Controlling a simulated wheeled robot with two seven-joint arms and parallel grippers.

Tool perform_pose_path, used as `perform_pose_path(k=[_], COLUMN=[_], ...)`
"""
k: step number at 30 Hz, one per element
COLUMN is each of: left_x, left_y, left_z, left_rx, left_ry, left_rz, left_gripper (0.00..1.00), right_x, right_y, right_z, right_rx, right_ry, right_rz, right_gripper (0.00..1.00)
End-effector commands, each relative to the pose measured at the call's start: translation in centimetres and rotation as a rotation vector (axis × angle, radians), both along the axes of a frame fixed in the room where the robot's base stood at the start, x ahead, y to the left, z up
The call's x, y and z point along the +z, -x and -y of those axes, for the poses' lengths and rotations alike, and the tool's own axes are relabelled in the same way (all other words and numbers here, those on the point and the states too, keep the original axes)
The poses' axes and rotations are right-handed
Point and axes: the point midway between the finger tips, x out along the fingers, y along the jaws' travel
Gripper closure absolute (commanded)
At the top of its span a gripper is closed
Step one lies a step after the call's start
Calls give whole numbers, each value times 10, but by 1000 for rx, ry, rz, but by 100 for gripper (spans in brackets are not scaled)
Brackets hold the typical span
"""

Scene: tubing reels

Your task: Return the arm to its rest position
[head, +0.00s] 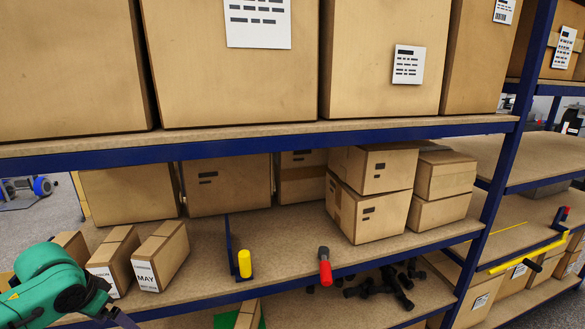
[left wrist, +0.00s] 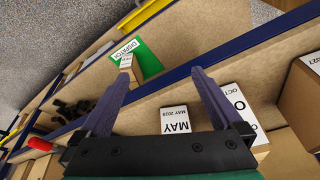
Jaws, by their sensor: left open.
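My left arm, green, comes in at the lower left of the head view, in front of the shelf edge. Its dark gripper (head: 122,317) is partly cut off by the bottom of that view. In the left wrist view the gripper (left wrist: 165,72) has its two dark fingers spread wide apart, with nothing between them. A small carton on a green mat (left wrist: 150,62) labelled DISPATCH lies beyond the fingertips on the lower shelf. My right gripper is in neither view.
The MAY carton (head: 161,254) stands near the shelf's front edge beside another carton (head: 114,258). A yellow handle (head: 245,263) and a red handle (head: 325,267) stick out at this edge. Blue shelf beams (head: 280,145) cross the view. Black fittings (head: 393,288) lie on the lower shelf.

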Motion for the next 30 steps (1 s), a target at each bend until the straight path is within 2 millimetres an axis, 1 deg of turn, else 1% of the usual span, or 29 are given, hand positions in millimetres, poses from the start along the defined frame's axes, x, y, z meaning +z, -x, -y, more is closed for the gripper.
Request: perform_pose_path(k=[1,5,6,8,9,11,12,15,18,22,27,28,30], left_x=[-18,-62,-77,-99,-114,-132,-141,-151,-153,-150,-140,-144,-172], left_y=[7,28,37,50,60,76,85,102,115,129,146,146,141], left_z=[5,20,27,42,54,75,89,116,135,154,168,168,167], left_rx=[-15,-63,-78,-104,-121,-140,-147,-147,-129,-87,-14,-8,-16], left_ry=[7,3,3,5,8,11,12,10,9,6,3,-3,-10], left_rz=[-13,-37,-46,-52,-53,-49,-45,-26,-10,4,11,6,-9], left_gripper=[0,0,0,0,0,0,0,0,0,0,0,0,0], right_x=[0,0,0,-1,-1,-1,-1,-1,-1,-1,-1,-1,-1], right_y=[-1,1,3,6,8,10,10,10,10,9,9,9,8], right_z=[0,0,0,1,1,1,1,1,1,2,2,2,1], right_rx=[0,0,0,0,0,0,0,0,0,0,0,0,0], right_ry=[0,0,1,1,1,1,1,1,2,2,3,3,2], right_rz=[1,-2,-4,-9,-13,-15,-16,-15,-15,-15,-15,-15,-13], right_gripper=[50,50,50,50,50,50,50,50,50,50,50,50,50])
